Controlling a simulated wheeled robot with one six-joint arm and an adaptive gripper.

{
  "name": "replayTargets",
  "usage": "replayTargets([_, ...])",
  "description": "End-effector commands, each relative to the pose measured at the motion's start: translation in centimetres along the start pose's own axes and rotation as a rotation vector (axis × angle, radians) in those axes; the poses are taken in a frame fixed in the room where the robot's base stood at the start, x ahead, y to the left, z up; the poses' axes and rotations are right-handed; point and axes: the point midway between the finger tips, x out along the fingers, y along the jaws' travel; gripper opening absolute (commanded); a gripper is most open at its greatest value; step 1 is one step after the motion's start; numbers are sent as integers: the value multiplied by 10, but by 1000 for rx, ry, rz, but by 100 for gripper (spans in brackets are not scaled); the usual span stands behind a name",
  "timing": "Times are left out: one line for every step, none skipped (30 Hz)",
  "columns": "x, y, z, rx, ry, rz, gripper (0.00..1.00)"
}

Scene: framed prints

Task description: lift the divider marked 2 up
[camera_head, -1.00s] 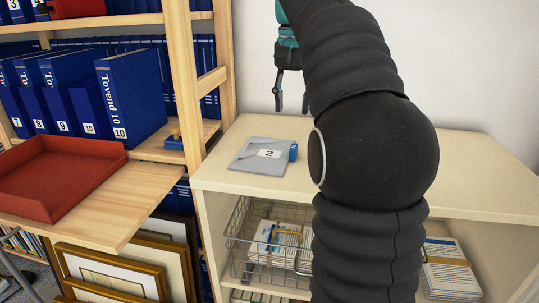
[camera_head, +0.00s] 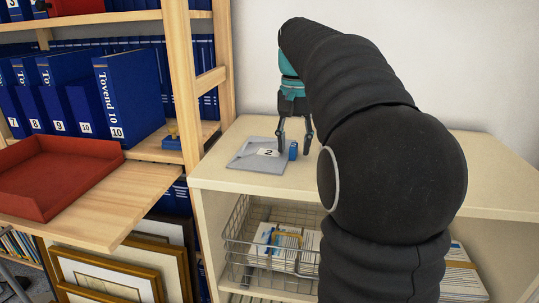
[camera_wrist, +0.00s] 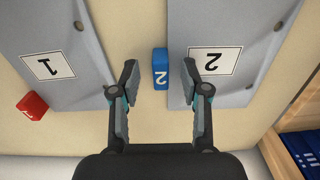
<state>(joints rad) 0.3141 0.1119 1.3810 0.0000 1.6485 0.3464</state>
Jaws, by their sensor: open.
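The divider marked 2 (camera_head: 247,160) is a grey sheet with a white label, lying flat on the cream cabinet top (camera_head: 225,178). It is at the right in the wrist view (camera_wrist: 208,25). A blue tab marked 2 (camera_wrist: 160,68) stands at its edge; in the head view the tab (camera_head: 293,151) is right of the sheet. My gripper (camera_wrist: 160,78) is open, with one finger on each side of the blue tab. The right finger is over or beside the sheet's edge. I cannot tell whether either finger touches anything.
A second grey divider marked 1 (camera_wrist: 85,30), with a red tab (camera_wrist: 32,106), lies left in the wrist view; my arm hides it in the head view. A wooden shelf with blue binders (camera_head: 128,95) and a red tray (camera_head: 60,175) stands left. A wire basket (camera_head: 240,250) is below.

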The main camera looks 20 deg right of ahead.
Motion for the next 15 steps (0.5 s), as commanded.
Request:
replayTargets([0,0,0,0,0,0,46])
replayTargets([0,0,0,0,0,0,46])
replayTargets([0,0,0,0,0,0,46])
replayTargets([0,0,0,0,0,0,46])
replayTargets([0,0,0,0,0,0,41])
replayTargets([0,0,0,0,0,0,31])
replayTargets([0,0,0,0,0,0,23])
replayTargets([0,0,0,0,0,0,16])
replayTargets([0,0,0,0,0,0,6])
replayTargets([0,0,0,0,0,0,0])
replayTargets([0,0,0,0,0,0,0])
replayTargets([0,0,0,0,0,0,0])
replayTargets([0,0,0,0,0,0,0])
replayTargets([0,0,0,0,0,0,0])
replayTargets([0,0,0,0,0,0,0])
